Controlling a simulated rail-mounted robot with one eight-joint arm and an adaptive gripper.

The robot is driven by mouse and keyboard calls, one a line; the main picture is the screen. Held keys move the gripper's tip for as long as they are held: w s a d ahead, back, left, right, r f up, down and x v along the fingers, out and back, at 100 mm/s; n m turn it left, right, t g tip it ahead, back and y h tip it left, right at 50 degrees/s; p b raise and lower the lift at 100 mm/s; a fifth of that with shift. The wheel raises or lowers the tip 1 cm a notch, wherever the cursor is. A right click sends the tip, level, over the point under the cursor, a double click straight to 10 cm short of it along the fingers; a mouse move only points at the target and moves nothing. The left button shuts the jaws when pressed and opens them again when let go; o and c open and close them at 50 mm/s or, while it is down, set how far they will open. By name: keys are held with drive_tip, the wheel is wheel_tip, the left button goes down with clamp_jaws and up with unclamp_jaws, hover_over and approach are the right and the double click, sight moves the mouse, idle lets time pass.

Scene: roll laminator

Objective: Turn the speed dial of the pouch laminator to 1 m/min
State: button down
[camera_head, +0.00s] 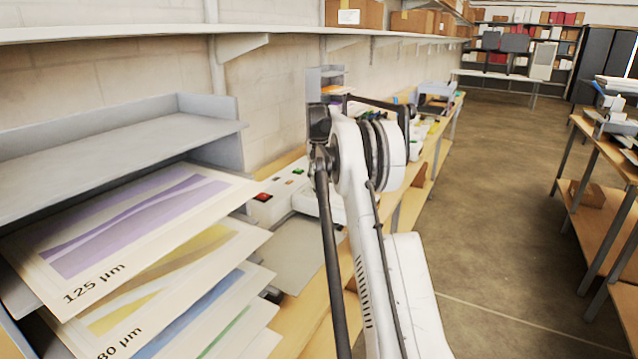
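The pouch laminator (269,207) appears to be the white machine on the bench left of my arm. A red button and small green marks show on its top. My arm hides its right part. I cannot make out the speed dial or its setting. My arm rises through the middle of the view, with its dark joint beside and in front of the machine. I cannot make out my gripper's fingers anywhere in this view.
A grey rack (120,140) with pouch sheets (140,235) marked 125 µm and 80 µm stands at the near left. A long shelf (120,34) runs above the wooden bench (300,318). Another bench (612,165) stands at the right. The floor (505,200) between is clear.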

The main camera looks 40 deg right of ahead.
sight(319, 183)
drive_tip(key=c, duration=1.8)
unclamp_jaws()
wheel_tip(319, 183, up, 12)
drive_tip(key=shift+r, duration=0.1)
